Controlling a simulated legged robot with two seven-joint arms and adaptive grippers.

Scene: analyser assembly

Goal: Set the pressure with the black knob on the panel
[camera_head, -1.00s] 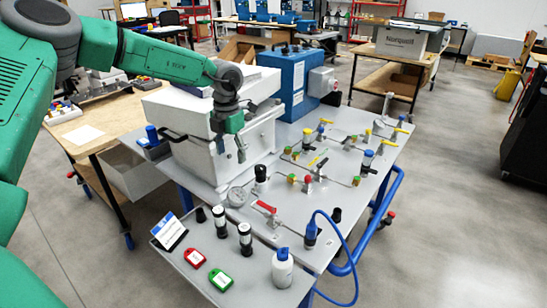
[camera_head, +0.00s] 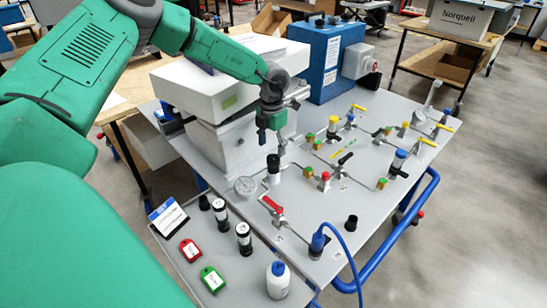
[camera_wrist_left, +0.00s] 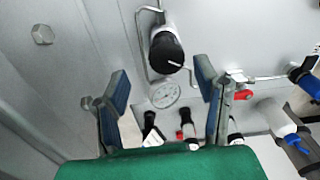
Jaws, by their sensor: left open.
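The black knob (camera_head: 273,161) tops a small upright regulator on the grey panel (camera_head: 322,207), beside the white box-shaped analyser. A round white pressure gauge (camera_head: 245,186) lies just left of it and in front. My left gripper (camera_head: 280,147) hangs close above and behind the knob, pointing down. In the left wrist view the open left gripper (camera_wrist_left: 161,72) has its two blue-padded fingers wide apart. The knob (camera_wrist_left: 167,52) lies ahead between the fingertip lines, with nothing held. The gauge (camera_wrist_left: 165,95) shows between the fingers. My right gripper is out of view.
The white analyser (camera_head: 215,95) stands close behind my left gripper. A red-handled valve (camera_head: 271,205) is in front of the knob, with more valves to the right. Bottles and red and green tags (camera_head: 212,279) lie on the front shelf.

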